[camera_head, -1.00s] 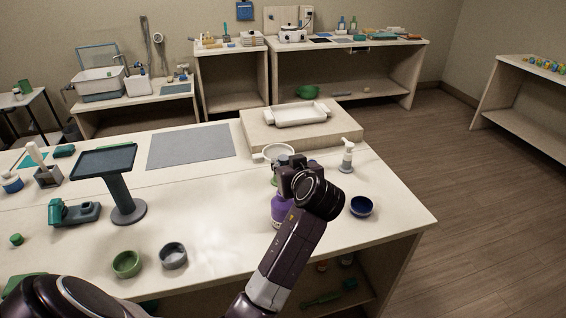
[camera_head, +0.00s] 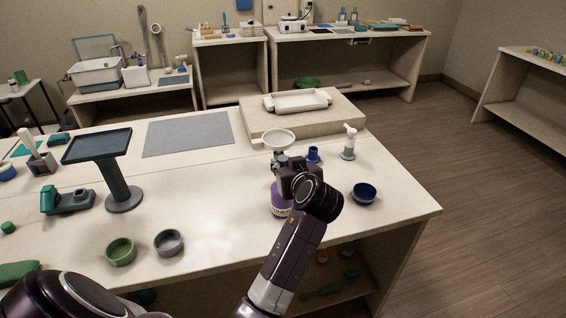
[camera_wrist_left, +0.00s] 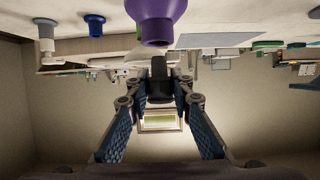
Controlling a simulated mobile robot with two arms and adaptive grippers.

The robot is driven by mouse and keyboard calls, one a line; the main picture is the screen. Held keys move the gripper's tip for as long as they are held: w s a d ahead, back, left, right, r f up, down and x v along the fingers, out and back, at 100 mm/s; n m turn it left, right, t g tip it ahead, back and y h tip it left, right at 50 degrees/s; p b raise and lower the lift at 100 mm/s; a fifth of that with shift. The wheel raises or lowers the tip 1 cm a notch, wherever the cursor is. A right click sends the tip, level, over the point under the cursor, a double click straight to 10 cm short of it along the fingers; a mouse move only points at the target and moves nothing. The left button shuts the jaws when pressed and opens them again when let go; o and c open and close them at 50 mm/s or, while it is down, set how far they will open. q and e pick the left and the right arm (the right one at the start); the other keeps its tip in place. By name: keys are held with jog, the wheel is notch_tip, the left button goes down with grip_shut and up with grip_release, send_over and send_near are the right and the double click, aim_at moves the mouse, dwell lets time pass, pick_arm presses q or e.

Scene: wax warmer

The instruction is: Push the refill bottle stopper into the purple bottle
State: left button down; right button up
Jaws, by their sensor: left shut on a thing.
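The purple bottle (camera_head: 280,200) stands on the near table, partly hidden behind my left wrist in the head view. In the left wrist view, which appears upside down, its body (camera_wrist_left: 155,8) and narrower neck enter from the top edge. My left gripper (camera_wrist_left: 160,90) is shut on a dark stopper (camera_wrist_left: 160,78), between its two fingers. The stopper's narrow end points toward the bottle neck, with a small gap visible in that view; whether they line up in depth I cannot tell. In the head view the left gripper (camera_head: 279,163) is at the bottle's top. My right gripper is not in view.
A white funnel-like dish (camera_head: 279,137), a small blue object (camera_head: 313,155) and a white pump bottle (camera_head: 349,143) stand behind and right of the gripper. A dark blue bowl (camera_head: 364,193) is to the right. Green (camera_head: 121,252) and grey (camera_head: 168,243) bowls are at front left.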

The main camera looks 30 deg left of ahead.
pick_arm(q)
jog(key=shift+f+b, duration=0.9)
jog(key=shift+f, duration=0.55)
jog(key=shift+f, duration=0.3)
jog(key=shift+s+f, duration=0.1)
dwell(0.7)
jog(key=shift+r, duration=0.35)
jog(key=c, duration=1.3)
grip_release()
jog(key=shift+r, duration=0.1)
jog(key=shift+o, duration=0.2)
